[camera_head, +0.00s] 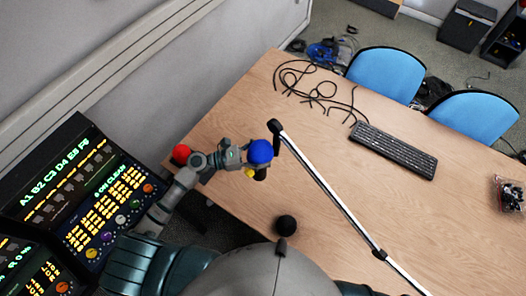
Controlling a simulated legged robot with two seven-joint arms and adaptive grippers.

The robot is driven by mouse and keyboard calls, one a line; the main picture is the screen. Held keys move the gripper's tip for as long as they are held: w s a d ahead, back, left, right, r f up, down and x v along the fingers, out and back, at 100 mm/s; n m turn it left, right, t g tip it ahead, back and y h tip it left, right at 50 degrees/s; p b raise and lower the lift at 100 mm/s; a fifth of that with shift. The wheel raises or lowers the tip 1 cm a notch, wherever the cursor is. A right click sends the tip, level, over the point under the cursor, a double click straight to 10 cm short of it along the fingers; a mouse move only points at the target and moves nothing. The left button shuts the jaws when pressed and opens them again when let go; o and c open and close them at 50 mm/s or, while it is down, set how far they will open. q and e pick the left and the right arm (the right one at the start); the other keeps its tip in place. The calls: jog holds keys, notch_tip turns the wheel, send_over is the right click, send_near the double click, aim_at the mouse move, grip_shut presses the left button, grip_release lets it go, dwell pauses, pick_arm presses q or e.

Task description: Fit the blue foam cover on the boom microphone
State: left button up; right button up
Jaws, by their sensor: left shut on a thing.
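The blue foam cover (260,151) is a round ball at the fingertips of my left gripper (246,156), which is shut on it. The boom microphone's boom (330,187) is a long pale pole running from lower right up to a black end (275,127). The blue cover is just below and left of this black end in the picture; whether they touch I cannot tell. A dark piece shows below the cover; I cannot tell what it belongs to. My right gripper is out of view.
A red ball (181,153) is near the table's left edge, a yellow one (249,173) is partly hidden by my left gripper, and a black ball (286,225) is nearer me. A keyboard (394,150), loose black cables (318,92) and a small bag (509,195) lie on the table (440,215).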

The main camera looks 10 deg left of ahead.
aim_at(261, 145)
pick_arm(q)
jog(key=shift+s+f, duration=0.15)
jog(key=shift+f, duration=0.3)
jog(key=o, duration=1.2)
jog(key=shift+r, duration=0.1)
jog(key=shift+a, duration=0.1)
jog(key=shift+r, duration=0.1)
notch_tip(261, 145, up, 5)
jog(key=p, duration=0.5)
jog(key=shift+r, duration=0.1)
jog(key=shift+r+p, duration=0.95)
jog(key=shift+r, duration=0.05)
jog(key=shift+f, duration=0.1)
